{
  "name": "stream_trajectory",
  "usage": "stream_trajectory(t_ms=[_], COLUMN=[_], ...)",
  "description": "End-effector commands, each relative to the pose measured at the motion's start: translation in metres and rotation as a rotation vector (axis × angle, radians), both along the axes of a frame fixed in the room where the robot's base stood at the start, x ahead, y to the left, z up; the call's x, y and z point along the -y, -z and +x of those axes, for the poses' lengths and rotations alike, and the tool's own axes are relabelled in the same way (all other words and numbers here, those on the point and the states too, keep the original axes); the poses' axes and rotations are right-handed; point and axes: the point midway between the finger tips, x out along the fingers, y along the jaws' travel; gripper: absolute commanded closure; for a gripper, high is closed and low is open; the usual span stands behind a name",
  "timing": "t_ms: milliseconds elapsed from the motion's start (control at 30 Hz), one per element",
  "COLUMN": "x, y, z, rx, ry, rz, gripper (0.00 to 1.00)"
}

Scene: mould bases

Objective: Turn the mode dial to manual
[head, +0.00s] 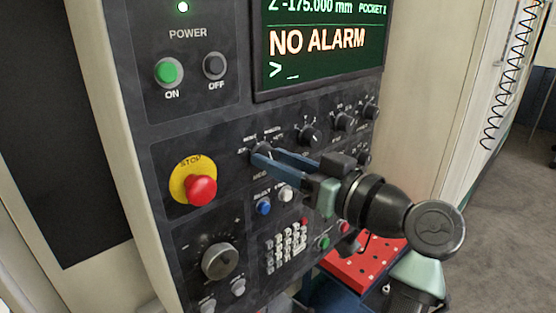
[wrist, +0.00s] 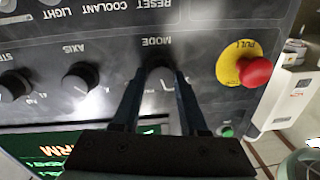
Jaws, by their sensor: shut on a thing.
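The mode dial (wrist: 160,68) is a dark round knob on the black control panel, below its upside-down MODE label in the wrist view. My gripper (wrist: 158,84) has its two blue-grey fingers on either side of the dial, shut on it. In the head view my gripper (head: 258,157) reaches in from the right, and its fingers mostly cover the dial. The printed positions around the dial are partly hidden and too small to read surely. I cannot tell which position the dial points at.
A red stop button (head: 201,190) on a yellow disc sits left of the dial. Other dark knobs, such as the axis dial (wrist: 80,80), stand in a row beside it. Blue and white buttons and a keypad (head: 286,248) lie below. The screen (head: 320,45) reads NO ALARM.

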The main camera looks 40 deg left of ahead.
Motion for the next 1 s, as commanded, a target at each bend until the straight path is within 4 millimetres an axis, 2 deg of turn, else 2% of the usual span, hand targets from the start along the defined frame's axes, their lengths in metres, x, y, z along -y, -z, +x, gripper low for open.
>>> stream_trajectory(t_ms=[267,700,1000], x=[0.0002,0.0005,0.0006], y=[-0.0001,-0.0005,-0.0004], z=[-0.0001,0.0004,0.0005], rx=[-0.146,-0.485,-0.628], ry=[-0.001,0.000,0.001], rz=[0.013,0.040,0.052], gripper=[1.00,1.00,1.00])
